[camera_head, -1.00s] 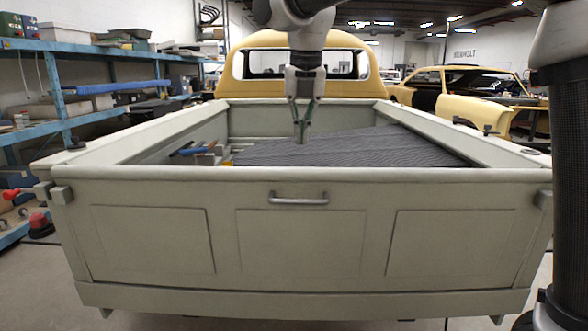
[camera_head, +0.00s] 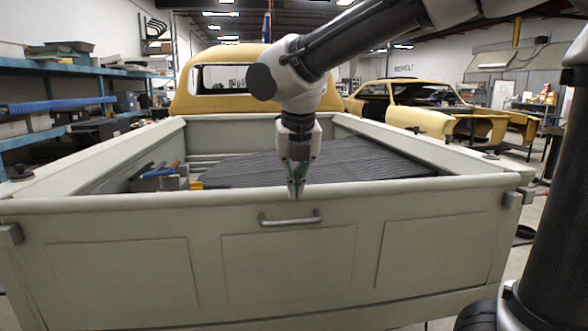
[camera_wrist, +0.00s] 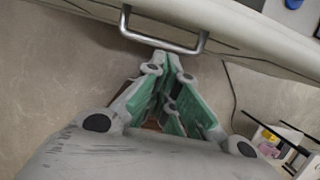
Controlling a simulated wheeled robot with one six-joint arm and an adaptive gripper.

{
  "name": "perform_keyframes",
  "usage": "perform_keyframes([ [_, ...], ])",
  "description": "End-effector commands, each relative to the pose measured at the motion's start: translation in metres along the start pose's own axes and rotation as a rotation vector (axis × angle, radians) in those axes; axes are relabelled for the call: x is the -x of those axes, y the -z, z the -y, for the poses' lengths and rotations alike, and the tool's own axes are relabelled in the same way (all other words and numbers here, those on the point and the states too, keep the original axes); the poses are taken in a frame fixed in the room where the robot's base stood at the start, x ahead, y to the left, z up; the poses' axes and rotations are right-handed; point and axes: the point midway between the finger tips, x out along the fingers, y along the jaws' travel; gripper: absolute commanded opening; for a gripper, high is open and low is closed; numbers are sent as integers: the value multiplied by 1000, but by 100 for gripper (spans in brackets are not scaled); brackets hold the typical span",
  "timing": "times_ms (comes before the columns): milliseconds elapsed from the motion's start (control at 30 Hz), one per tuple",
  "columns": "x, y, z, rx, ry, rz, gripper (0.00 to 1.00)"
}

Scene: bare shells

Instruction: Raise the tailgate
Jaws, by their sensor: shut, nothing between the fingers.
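The pale grey-green tailgate (camera_head: 290,262) stands upright across the back of the truck bed, with three recessed panels on its outer face. Its metal bar handle (camera_head: 290,218) sits near the top middle and also shows in the wrist view (camera_wrist: 165,38). My gripper (camera_head: 296,192) is shut and empty, pointing down at the tailgate's top edge just above the handle. In the wrist view its fingertips (camera_wrist: 167,62) lie close to the handle. I cannot tell whether they touch the tailgate. Part of the tailgate's face is out of the wrist view.
The truck bed holds a dark ribbed panel (camera_head: 330,163) and some tools (camera_head: 158,172) at the left. Blue shelving (camera_head: 60,105) stands at the left. A yellow car shell (camera_head: 430,118) is at the back right. My dark column fills the right edge.

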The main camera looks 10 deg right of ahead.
Motion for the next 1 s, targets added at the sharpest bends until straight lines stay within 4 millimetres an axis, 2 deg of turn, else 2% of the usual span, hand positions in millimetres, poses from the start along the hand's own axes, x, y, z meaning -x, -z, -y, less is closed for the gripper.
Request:
perform_keyframes([
  [100, -27, 1, 1, 0, 4, -4, 0],
  [200, -42, -5, 0, -2, 2, 0, 0],
  [300, -44, -21, 0, -3, 1, 0, 0],
  [500, -47, -37, 0, -1, 1, 0, 0],
  [867, -48, -39, 0, 1, 0, 0, 0],
  [1000, -50, -48, 0, -1, 2, -1, 0],
])
